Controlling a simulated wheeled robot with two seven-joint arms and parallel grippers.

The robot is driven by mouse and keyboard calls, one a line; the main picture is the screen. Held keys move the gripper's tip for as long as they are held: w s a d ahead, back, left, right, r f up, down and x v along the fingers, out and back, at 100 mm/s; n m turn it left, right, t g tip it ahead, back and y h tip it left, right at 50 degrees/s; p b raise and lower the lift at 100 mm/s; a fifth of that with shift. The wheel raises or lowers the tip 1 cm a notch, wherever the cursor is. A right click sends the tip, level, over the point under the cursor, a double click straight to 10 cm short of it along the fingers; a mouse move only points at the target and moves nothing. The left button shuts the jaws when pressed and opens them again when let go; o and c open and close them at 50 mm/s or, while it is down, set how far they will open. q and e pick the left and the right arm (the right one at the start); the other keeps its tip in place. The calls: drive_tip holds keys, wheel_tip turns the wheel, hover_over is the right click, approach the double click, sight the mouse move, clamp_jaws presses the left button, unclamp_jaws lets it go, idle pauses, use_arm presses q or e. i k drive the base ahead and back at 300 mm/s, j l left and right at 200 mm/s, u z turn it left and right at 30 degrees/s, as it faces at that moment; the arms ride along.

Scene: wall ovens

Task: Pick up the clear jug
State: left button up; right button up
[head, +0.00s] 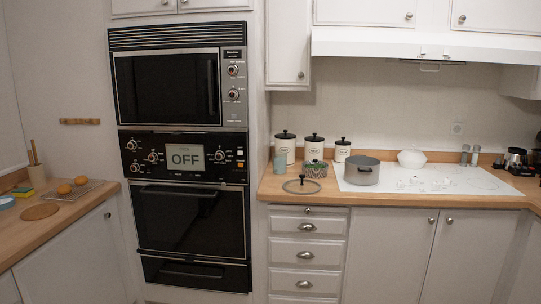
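A small see-through, bluish-green vessel (280,163) stands on the right-hand counter, near its left end and in front of a white canister. It may be the clear jug, but it is too small to tell whether it has a handle or spout. A dark appliance with a shiny glass-like pot (516,158) stands at the far right of the counter; its details are unclear. Neither of my grippers shows in the head view.
Near the vessel on the counter (263,192) are a glass lid (301,186), a patterned bowl (315,169), several black-lidded canisters (313,147) and a grey pot (362,171) on the white cooktop (440,181). The wall ovens (190,220) stand left of this counter.

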sight(280, 160)
drive_tip(key=i, duration=0.75)
drive_tip(key=i+l+u, duration=0.1)
drive_tip(key=i, duration=0.65)
drive_tip(key=i+l+u, duration=0.1)
drive_tip(key=i, duration=0.7)
